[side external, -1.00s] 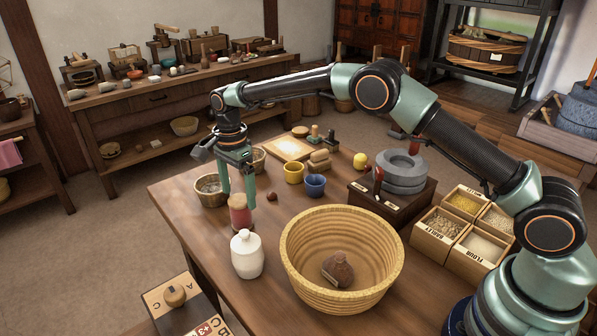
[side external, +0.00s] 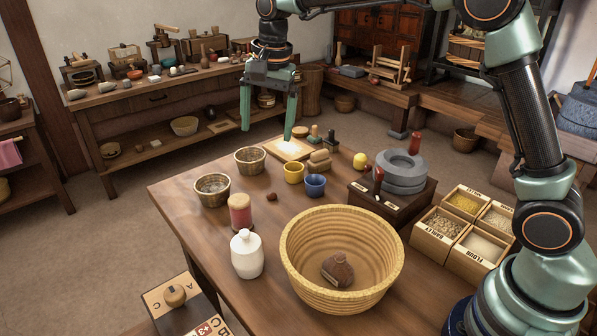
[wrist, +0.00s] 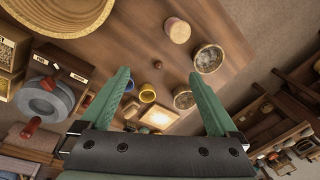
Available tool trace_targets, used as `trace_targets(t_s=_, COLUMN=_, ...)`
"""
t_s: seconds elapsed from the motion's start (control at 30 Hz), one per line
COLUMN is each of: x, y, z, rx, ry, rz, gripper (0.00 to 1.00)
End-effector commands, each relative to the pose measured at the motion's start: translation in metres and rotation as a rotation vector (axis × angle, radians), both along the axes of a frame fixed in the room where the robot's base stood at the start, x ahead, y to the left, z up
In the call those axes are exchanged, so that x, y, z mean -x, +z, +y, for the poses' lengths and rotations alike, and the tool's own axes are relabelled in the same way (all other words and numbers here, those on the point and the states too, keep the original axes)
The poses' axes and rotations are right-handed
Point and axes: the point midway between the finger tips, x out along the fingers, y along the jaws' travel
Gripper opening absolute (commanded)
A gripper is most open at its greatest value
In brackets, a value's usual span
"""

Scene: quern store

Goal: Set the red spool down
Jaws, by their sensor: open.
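The red spool (side external: 240,213) stands upright on the wooden table, behind the white lidded jar and left of the large woven basket. Its pale top shows in the wrist view (wrist: 178,30). My gripper (side external: 267,135) is open and empty, raised well above the back of the table, clear of the spool. In the wrist view its two green fingers (wrist: 163,85) are spread wide with nothing between them in their grasp.
A white jar (side external: 247,254) and a large woven basket (side external: 300,228) holding a brown pouch stand near the spool. Small baskets (side external: 212,202), yellow and blue cups (side external: 315,186), a stone quern (side external: 402,172) and grain boxes (side external: 440,230) occupy the table. The front left tabletop is bare.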

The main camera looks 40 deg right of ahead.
Motion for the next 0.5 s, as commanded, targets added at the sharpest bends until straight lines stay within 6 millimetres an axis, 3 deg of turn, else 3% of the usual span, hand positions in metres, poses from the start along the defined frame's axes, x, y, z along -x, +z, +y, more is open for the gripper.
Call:
trace_targets(t_s=0.2, x=0.048, y=0.033, z=-0.029, rx=0.038, ry=0.218, rz=-0.090, gripper=0.96)
trace_targets(t_s=0.5, x=0.120, y=0.044, z=-0.060, rx=0.131, ry=0.517, rz=-0.204, gripper=0.96)
